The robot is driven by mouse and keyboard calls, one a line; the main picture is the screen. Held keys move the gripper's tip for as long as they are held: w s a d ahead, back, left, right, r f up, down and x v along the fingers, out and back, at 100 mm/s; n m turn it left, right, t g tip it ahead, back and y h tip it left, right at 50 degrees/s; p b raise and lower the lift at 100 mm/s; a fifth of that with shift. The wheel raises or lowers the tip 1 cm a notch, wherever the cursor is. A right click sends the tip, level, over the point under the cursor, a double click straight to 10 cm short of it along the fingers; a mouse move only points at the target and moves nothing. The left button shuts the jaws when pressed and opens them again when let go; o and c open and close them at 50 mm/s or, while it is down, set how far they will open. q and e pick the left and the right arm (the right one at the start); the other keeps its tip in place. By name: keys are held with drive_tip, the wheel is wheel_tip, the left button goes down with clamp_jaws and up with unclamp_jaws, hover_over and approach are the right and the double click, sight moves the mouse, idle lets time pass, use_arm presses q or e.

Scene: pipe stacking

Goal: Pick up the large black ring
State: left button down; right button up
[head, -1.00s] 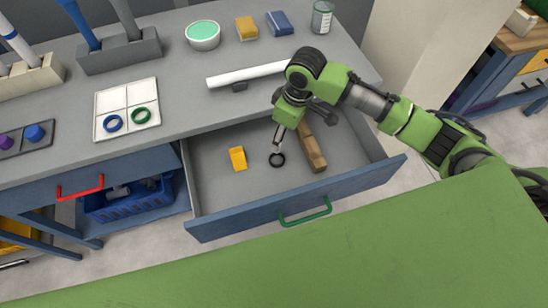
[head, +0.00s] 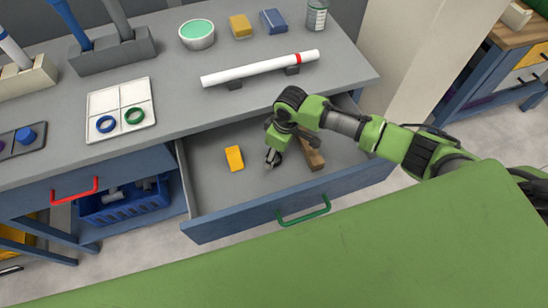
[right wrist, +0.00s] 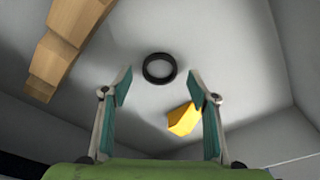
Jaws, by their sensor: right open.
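The large black ring (right wrist: 159,68) lies on the floor of the open drawer (head: 204,190). In the right wrist view it sits beyond the fingertips, centred between them, with nothing touching it. In the head view the ring (head: 277,161) is mostly hidden by my gripper. My right gripper (right wrist: 160,85) is open and empty, its fingers spread wide. In the head view the right gripper (head: 273,156) is down inside the drawer, over the ring. My left gripper is not in view.
A yellow block (head: 234,158) lies left of the ring and a wooden piece (head: 312,155) lies to its right. Drawer walls surround them. On the worktop (head: 180,118) are a white pipe (head: 255,69) and a white tray (head: 103,102) with blue and green rings.

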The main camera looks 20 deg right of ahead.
wheel_tip(320, 180, down, 2)
drive_tip(key=shift+w+a, duration=0.1)
drive_tip(key=c, duration=0.9)
drive_tip(key=shift+o, duration=0.2)
drive_tip(key=shift+r, duration=0.1)
